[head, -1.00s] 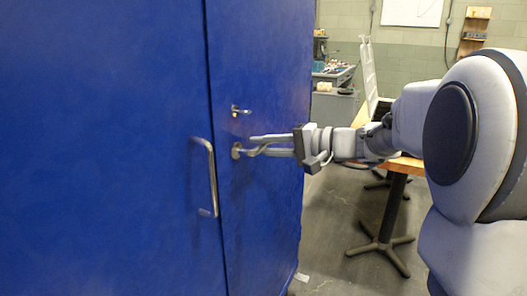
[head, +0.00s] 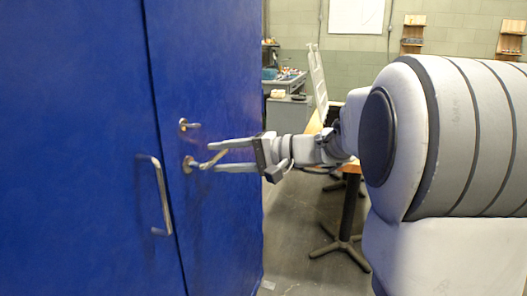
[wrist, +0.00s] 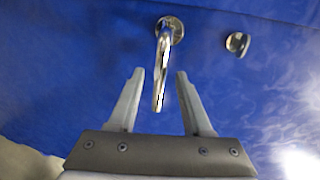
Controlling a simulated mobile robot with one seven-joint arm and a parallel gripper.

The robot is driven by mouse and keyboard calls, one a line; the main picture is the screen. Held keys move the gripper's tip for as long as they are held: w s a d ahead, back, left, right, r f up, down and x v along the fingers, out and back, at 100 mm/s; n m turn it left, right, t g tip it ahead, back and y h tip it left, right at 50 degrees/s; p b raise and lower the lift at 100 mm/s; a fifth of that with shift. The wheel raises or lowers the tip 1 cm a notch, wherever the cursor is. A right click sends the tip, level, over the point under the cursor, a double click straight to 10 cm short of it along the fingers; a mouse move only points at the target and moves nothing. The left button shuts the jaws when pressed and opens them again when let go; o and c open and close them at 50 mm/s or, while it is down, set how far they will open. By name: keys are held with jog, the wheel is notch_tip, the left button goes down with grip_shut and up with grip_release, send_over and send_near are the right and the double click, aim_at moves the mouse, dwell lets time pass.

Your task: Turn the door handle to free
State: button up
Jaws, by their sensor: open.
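The door handle is a shiny metal lever (head: 209,161) on a round rose on the blue door (head: 215,70). In the head view it slants up to the right from its rose. My gripper (head: 212,156) is open, with one finger above the lever and one below. In the wrist view the lever (wrist: 162,70) reaches between the two spread fingers of my gripper (wrist: 160,74), with a visible gap to the right finger. The fingertips stop short of the door face.
A small metal knob or latch (head: 188,125) sits above the lever and also shows in the wrist view (wrist: 237,44). A long vertical pull bar (head: 160,195) is on the blue panel to the left. A table (head: 345,167) and a grey cabinet (head: 288,108) stand behind at right.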

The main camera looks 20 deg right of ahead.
jog(key=p+v, duration=0.3)
jog(key=v, duration=1.2)
jog(key=shift+s+d, duration=0.2)
jog(key=shift+r, duration=0.1)
